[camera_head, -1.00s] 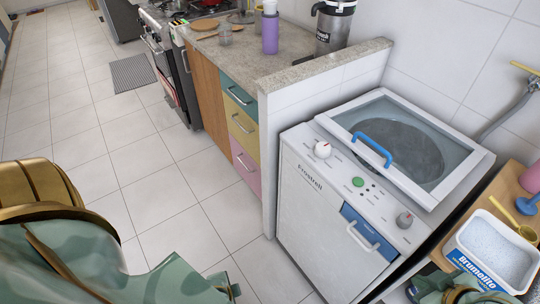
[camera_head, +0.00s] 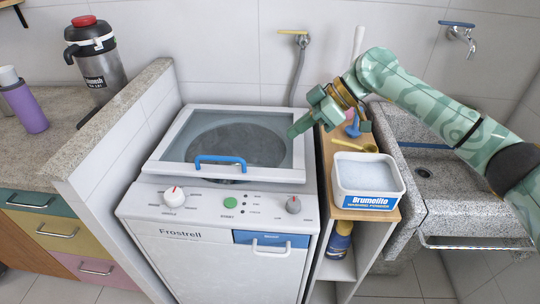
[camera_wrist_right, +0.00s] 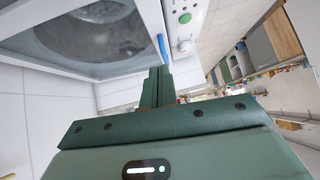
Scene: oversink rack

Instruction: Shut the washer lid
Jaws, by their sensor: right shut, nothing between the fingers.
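The white washer (camera_head: 215,260) stands in the middle of the head view. Its lid (camera_head: 172,140) is a white frame with a glass pane and a blue handle (camera_head: 220,159) at the front edge. The lid lies over the tub, flat or nearly flat; I cannot tell whether it is fully seated. My right gripper (camera_head: 292,133) is shut and empty, with its tips at the lid's right edge; I cannot tell whether they touch it. The right wrist view shows the shut fingers (camera_wrist_right: 158,75) close to the lid's frame and the blue handle (camera_wrist_right: 162,48). My left gripper is out of view.
A narrow wooden-topped shelf (camera_head: 362,214) with a tub of washing powder (camera_head: 367,180) stands right of the washer. A stone sink (camera_head: 440,190) is beyond it. A low wall and counter (camera_head: 100,130) bound the left. A tap and hose (camera_head: 300,50) are behind.

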